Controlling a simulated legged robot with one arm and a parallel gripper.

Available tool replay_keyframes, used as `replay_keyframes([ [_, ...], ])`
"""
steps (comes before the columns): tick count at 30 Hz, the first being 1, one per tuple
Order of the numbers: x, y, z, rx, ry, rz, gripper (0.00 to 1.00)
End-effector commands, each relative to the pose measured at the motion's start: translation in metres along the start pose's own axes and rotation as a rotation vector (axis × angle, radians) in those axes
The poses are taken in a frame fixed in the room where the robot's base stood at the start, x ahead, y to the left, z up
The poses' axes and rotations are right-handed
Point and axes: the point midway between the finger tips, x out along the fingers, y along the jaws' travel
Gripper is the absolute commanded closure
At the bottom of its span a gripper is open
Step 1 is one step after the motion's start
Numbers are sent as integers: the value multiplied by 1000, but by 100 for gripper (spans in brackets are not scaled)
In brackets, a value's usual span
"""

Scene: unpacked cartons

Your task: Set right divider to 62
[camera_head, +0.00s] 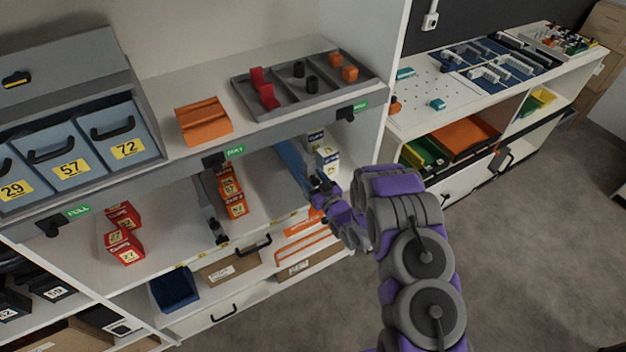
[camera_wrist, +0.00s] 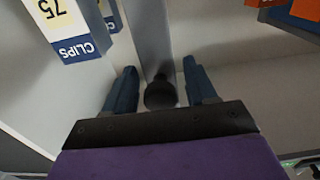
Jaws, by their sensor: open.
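The right divider (camera_head: 292,168) stands on the middle shelf, between the orange boxes and the white-and-blue clips boxes. In the wrist view it is a grey upright panel (camera_wrist: 152,35) with a dark round knob (camera_wrist: 160,93) at its near end. My gripper (camera_head: 320,192) is at the front end of this divider. In the wrist view the open fingers (camera_wrist: 161,88) stand one on each side of the knob, with a gap visible on both sides. The left divider (camera_head: 212,212) stands further left. The number under the right divider cannot be read.
A clips box (camera_wrist: 70,30) stands close left of my fingers in the wrist view, on the right in the head view (camera_head: 327,160). Orange boxes (camera_head: 232,190) stand between the dividers. Red boxes (camera_head: 124,246) are left. A grey tray (camera_head: 290,108) sits on the shelf above.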

Motion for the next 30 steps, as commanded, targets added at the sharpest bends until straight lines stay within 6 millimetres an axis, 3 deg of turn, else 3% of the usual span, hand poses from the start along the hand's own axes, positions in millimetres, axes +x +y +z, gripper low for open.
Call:
replay_keyframes([
  [7, 0, 0, 0, 0, 0, 0, 44],
  [24, 0, 0, 0, 0, 0, 0, 98],
  [30, 0, 0, 0, 0, 0, 0, 100],
])
